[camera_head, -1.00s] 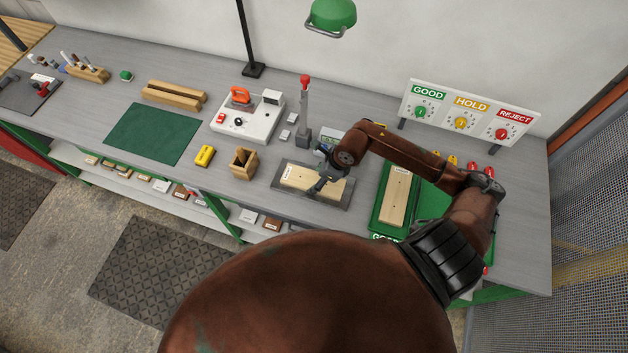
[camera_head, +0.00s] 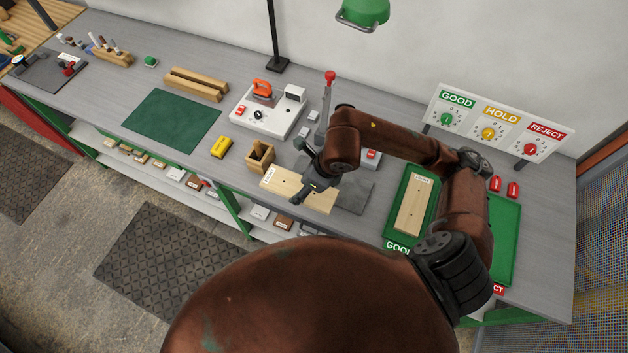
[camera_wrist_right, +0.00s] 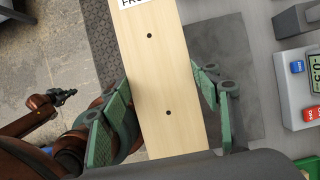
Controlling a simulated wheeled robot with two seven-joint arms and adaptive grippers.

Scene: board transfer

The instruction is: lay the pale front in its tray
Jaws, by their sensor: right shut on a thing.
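The pale front (camera_head: 316,200) is a long light wooden board with a white label at its left end and small dark holes. My right gripper (camera_head: 302,192) is shut on it, and the board overhangs the left part of a grey plate (camera_head: 358,194). The right wrist view shows the board (camera_wrist_right: 165,80) between the green fingers (camera_wrist_right: 163,108). A green tray marked GOOD (camera_head: 393,225) holds another pale board (camera_head: 414,204). A second green tray (camera_head: 503,240) is to its right, partly behind my right arm. My left gripper is not seen in the head view.
A wooden holder (camera_head: 260,155), yellow block (camera_head: 221,147) and red-topped post (camera_head: 328,100) stand near the board. A panel with GOOD, HOLD and REJECT dials (camera_head: 495,125) stands behind the trays. A green mat (camera_head: 172,120) lies bare on the left.

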